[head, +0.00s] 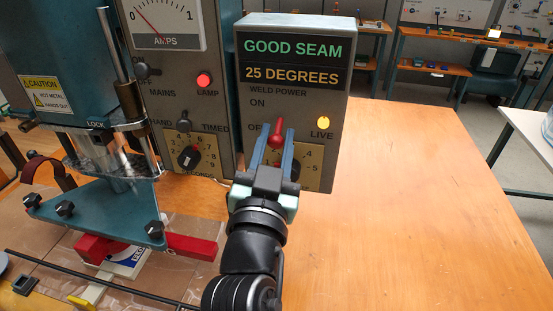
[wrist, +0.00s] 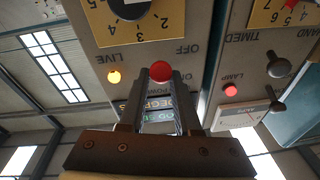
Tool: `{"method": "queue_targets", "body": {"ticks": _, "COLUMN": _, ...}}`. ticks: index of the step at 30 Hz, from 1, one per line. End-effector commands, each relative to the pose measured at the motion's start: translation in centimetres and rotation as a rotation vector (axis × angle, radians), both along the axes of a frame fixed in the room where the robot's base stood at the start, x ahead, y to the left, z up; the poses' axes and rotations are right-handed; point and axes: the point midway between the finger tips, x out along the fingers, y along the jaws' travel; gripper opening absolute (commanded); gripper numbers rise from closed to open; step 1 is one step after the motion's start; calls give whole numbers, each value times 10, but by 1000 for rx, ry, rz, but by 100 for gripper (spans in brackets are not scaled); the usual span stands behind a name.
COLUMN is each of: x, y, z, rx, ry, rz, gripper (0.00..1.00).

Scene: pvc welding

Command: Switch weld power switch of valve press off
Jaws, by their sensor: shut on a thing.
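The weld power switch (head: 277,127) is a red-tipped lever on the front of the grey right-hand control box (head: 226,60). ON is printed above and OFF lower down, left of the lever. Its round red end also shows in the wrist view (wrist: 161,72). My gripper (head: 275,140) is shut on the lever, with one finger on each side of it. The lever's base is hidden by the fingers, and I cannot tell which position it is in. The yellow LIVE lamp (head: 323,122) beside it is lit, also in the wrist view (wrist: 114,77).
A lit display (head: 293,60) reads GOOD SEAM, 25 DEGREES. The left panel has an AMPS meter (head: 163,22), a red lamp (head: 204,80) and a timer dial (head: 189,157). The blue press (head: 95,208) stands at the left. The wooden table (head: 420,200) is clear at the right.

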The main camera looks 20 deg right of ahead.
Motion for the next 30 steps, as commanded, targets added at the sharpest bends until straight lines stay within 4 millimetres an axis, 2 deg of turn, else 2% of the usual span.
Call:
{"method": "queue_targets", "body": {"ticks": 1, "x": 2, "y": 1, "z": -13, "rx": 0, "ry": 4, "rz": 2, "gripper": 0}}
{"method": "queue_targets", "body": {"ticks": 12, "x": 2, "y": 1, "z": -12, "rx": -3, "ry": 5, "rz": 1, "gripper": 0}}
{"method": "queue_targets", "body": {"ticks": 13, "x": 2, "y": 1, "z": -12, "rx": -3, "ry": 5, "rz": 1, "gripper": 33}}
{"method": "queue_targets", "body": {"ticks": 16, "x": 2, "y": 1, "z": -11, "rx": -4, "ry": 2, "rz": 1, "gripper": 51}}
{"method": "queue_targets", "body": {"ticks": 26, "x": 0, "y": 1, "z": -8, "rx": -8, "ry": -6, "rz": 0, "gripper": 52}}
{"method": "queue_targets", "body": {"ticks": 30, "x": -11, "y": 8, "z": -11, "rx": -9, "ry": -7, "rz": 0, "gripper": 52}}
